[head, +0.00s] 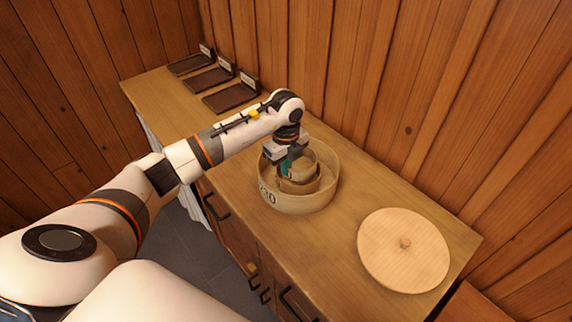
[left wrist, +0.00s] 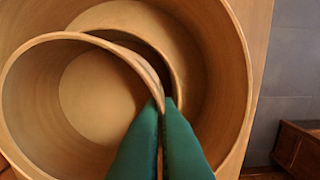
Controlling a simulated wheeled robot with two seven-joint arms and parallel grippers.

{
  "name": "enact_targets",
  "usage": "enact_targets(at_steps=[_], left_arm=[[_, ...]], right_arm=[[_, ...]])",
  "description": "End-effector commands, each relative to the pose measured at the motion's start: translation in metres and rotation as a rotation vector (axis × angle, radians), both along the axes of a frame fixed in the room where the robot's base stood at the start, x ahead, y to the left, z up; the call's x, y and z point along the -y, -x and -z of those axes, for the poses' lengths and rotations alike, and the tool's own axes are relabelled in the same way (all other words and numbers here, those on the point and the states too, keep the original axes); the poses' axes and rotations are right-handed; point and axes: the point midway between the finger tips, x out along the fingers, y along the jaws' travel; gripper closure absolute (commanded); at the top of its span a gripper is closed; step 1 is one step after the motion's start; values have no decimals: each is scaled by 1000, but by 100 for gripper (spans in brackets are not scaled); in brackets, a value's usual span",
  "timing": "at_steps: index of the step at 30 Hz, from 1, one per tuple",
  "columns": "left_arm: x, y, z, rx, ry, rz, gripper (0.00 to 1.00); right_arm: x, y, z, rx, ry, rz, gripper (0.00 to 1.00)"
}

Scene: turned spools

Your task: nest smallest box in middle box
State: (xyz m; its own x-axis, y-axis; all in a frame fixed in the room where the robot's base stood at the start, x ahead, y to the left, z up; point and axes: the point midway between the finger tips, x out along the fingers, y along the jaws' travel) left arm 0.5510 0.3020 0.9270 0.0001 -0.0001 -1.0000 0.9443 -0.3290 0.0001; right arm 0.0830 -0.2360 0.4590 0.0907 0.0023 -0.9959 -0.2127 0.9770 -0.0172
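The largest round box (head: 285,203), marked with a number ending in 30, stands open on the wooden counter. The middle box (head: 303,187) sits inside it; its rim shows as a crescent in the left wrist view (left wrist: 181,82). My left gripper (head: 287,168) is shut on the wall of the smallest box (head: 304,162). In the left wrist view the green fingers (left wrist: 164,104) pinch the right side of the smallest box's rim (left wrist: 50,38). The smallest box is over the middle box, overlapping its opening and off to one side. Whether its base touches is hidden. My right gripper is not in view.
A plank wall runs close behind the counter.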

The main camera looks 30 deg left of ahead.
Motion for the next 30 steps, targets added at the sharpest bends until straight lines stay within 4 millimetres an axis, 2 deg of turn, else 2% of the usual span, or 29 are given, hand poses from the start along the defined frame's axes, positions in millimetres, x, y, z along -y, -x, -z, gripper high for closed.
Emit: enact_targets(at_steps=[28, 30], left_arm=[[0, 0, 4, 1, 0, 0, 100], [0, 0, 4, 1, 0, 0, 88]], right_arm=[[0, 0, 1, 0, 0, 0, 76], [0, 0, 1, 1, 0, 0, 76]])
